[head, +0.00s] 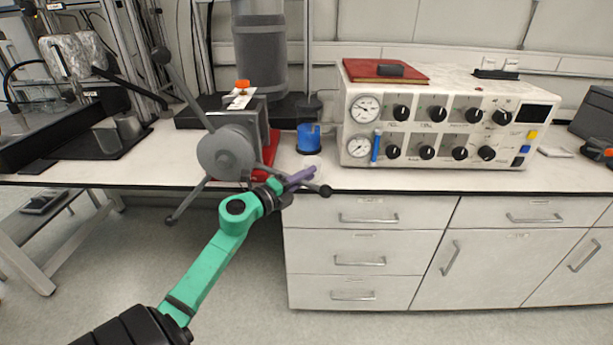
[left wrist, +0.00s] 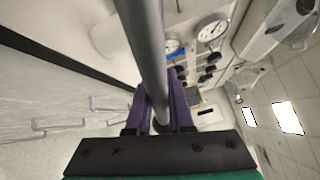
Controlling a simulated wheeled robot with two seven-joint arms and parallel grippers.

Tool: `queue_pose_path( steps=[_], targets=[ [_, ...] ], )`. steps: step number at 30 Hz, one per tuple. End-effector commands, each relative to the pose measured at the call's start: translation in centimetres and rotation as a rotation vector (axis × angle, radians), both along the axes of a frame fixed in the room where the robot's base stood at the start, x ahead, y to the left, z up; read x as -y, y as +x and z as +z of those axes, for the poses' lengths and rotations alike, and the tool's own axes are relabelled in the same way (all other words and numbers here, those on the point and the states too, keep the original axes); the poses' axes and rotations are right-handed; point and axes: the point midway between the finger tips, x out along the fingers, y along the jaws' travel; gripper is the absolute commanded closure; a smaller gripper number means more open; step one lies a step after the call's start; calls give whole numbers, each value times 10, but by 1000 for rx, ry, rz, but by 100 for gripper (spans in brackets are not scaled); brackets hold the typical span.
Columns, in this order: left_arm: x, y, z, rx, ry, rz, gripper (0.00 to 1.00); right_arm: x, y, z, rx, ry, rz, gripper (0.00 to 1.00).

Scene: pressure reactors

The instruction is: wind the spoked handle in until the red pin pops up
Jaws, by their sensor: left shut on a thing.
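The spoked handle (head: 226,152) is a grey round hub with several rods ending in dark knobs, on the front of a grey block (head: 255,120) on the bench. My left gripper (head: 298,181), purple-fingered on a green arm, is shut on the handle's lower-right spoke, near its knob (head: 325,191). In the left wrist view the grey spoke (left wrist: 146,55) runs between the purple fingers (left wrist: 162,105). A small orange-red piece (head: 242,84) shows on top of the block above a white plate; I cannot tell whether it is the red pin or how far it stands up. My right gripper is not in view.
A white control box (head: 440,125) with gauges and knobs stands to the right, a red book (head: 385,71) on it. A blue cup-like item (head: 308,138) stands between. Grey tanks and a black tray (head: 60,150) are left and behind. White drawers (head: 360,240) fill the front below.

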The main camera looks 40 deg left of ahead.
Motion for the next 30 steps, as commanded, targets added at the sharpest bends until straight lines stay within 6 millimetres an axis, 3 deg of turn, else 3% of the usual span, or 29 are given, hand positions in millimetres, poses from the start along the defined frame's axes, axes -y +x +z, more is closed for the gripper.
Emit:
queue_pose_path(
  steps=[17,25,30],
  targets=[
    [-1,-1,-4,-13,13,0,100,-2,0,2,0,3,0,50],
    [-14,-11,-47,-150,187,0,100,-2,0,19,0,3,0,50],
    [-17,-13,-58,-176,226,-2,100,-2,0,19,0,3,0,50]
  ],
)
